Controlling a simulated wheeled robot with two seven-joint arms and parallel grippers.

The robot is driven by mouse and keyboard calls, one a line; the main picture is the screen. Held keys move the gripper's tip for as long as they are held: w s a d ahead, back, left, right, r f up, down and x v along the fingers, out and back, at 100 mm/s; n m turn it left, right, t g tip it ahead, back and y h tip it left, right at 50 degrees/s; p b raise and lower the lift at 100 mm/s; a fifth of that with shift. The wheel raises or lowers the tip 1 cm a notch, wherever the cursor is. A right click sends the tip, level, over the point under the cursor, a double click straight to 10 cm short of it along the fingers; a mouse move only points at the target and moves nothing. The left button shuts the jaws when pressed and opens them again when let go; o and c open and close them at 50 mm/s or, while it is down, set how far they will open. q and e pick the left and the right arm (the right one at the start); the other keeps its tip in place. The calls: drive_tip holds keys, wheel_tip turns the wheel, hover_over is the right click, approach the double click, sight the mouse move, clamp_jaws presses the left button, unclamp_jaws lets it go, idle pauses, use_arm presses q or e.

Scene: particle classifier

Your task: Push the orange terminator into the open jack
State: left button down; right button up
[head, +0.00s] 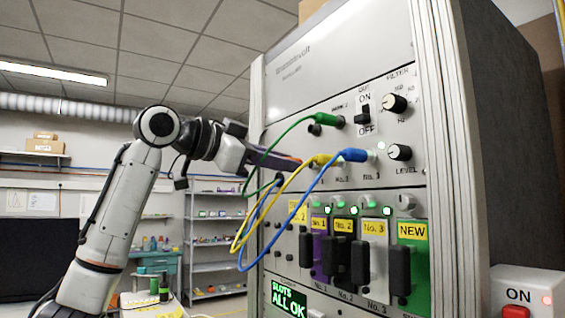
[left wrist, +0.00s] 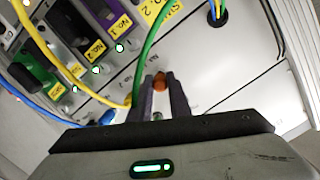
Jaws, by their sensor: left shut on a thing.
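The orange terminator (left wrist: 160,82) sits between the fingertips of my left gripper (left wrist: 160,92) in the left wrist view. The gripper is shut on it, close to the front panel. In the head view my left gripper (head: 287,161) reaches the panel from the left, left of the yellow plug (head: 320,160). The terminator cannot be made out clearly there. I cannot see the open jack clearly, nor tell whether the terminator touches it. My right gripper is not in view.
The instrument panel (head: 300,80) carries a green plug (head: 330,120), a blue plug (head: 352,155), knobs and a switch (head: 362,115). Green, yellow and blue cables hang around the gripper. Several labelled modules (head: 343,255) stand below. A red button box (head: 522,300) is at lower right.

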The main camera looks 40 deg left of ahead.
use_arm(q)
drive_tip(key=shift+x, duration=1.4)
drive_tip(key=c, duration=1.6)
unclamp_jaws()
drive_tip(key=shift+w+d+r, duration=0.15)
drive_tip(key=shift+o, duration=0.2)
drive_tip(key=b+v, duration=0.2)
drive_tip(key=v, duration=0.8)
drive_tip(key=shift+s, duration=0.2)
drive_tip(key=shift+r, duration=0.1)
